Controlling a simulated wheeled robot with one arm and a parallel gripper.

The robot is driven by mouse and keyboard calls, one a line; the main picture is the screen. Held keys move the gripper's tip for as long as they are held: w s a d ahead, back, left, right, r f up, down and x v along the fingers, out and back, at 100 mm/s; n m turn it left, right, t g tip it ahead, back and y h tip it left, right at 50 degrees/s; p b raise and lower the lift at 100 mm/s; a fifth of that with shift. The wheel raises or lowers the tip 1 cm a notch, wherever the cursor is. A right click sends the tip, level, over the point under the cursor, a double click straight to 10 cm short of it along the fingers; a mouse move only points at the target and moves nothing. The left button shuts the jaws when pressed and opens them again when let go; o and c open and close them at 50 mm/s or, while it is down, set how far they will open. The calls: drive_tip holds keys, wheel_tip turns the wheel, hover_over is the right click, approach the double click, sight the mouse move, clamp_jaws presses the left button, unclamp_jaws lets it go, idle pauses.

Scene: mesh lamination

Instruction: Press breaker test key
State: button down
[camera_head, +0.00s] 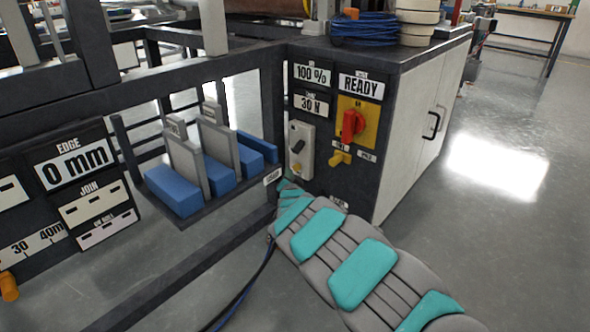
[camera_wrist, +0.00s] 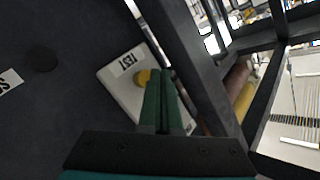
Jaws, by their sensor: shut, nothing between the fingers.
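The breaker (camera_head: 300,148) is a pale grey box with a black lever, on the dark cabinet front below the "30 N" label. Its small yellow test key (camera_head: 296,168) shows at its lower end. In the wrist view the key (camera_wrist: 142,77) sits beside the "TEST" label (camera_wrist: 126,63) on the grey breaker face (camera_wrist: 118,88). My gripper (camera_wrist: 161,73) is shut, with its green fingertips just right of the key and partly overlapping it in the picture. I cannot tell whether they touch it. In the head view my arm reaches up to just below the breaker.
A red rotary switch (camera_head: 352,125) on a yellow plate and a yellow handle (camera_head: 340,158) are right of the breaker. A rack with blue blocks (camera_head: 172,190) and dark frame bars stand to the left. Open floor (camera_head: 480,210) lies right of the cabinet.

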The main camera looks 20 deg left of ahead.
drive_tip(key=s, duration=0.1)
drive_tip(key=s+a, duration=0.1)
drive_tip(key=s, duration=0.2)
drive_tip(key=shift+s+a, duration=0.25)
drive_tip(key=shift+a, duration=0.15)
idle(0.5)
